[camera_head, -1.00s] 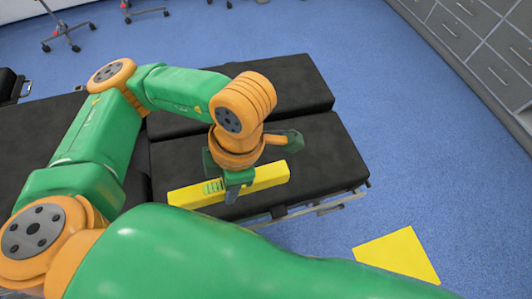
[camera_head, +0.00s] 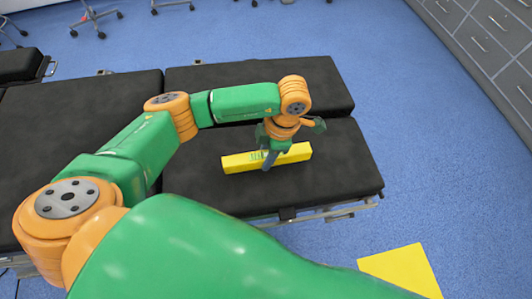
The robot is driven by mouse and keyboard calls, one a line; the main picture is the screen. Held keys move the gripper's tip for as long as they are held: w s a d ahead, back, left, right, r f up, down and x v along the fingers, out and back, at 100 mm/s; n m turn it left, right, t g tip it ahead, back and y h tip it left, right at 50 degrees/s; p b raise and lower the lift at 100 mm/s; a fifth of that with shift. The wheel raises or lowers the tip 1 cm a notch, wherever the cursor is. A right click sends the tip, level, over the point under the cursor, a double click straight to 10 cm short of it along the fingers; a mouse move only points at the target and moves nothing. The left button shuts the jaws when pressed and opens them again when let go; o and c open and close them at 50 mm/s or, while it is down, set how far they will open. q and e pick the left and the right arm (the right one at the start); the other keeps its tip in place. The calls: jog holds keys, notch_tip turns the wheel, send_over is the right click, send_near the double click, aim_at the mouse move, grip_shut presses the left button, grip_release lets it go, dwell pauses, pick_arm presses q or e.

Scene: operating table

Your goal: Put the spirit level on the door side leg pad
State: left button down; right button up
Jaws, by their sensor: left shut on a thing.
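The spirit level is a long yellow bar (camera_head: 236,163) at the middle of the head view. My left gripper (camera_head: 268,161) is shut on it near its middle, with the fingers pointing down. The level is seen against the nearer black leg pad (camera_head: 335,175), towards that pad's far left part. I cannot tell whether it touches the pad or hangs just above it. The farther black leg pad (camera_head: 310,78) lies behind, across a narrow gap, and looks empty. Nothing marks which pad is on the door side. My right gripper is not in view.
The black table sections (camera_head: 90,105) continue to the left. A metal rail (camera_head: 325,212) runs along the nearer pad's front edge. A yellow sheet (camera_head: 400,270) lies on the blue floor at lower right. Grey drawers (camera_head: 480,45) stand at upper right.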

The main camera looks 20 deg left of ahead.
pick_arm(q)
jog(key=shift+f+b, duration=0.4)
jog(key=shift+f, duration=0.05)
jog(key=shift+c, duration=2.4)
grip_release()
jog(key=shift+r+p, duration=0.4)
jog(key=shift+p, duration=0.05)
jog(key=p+v, duration=0.1)
jog(key=v, duration=1.1)
jog(key=shift+r, duration=0.15)
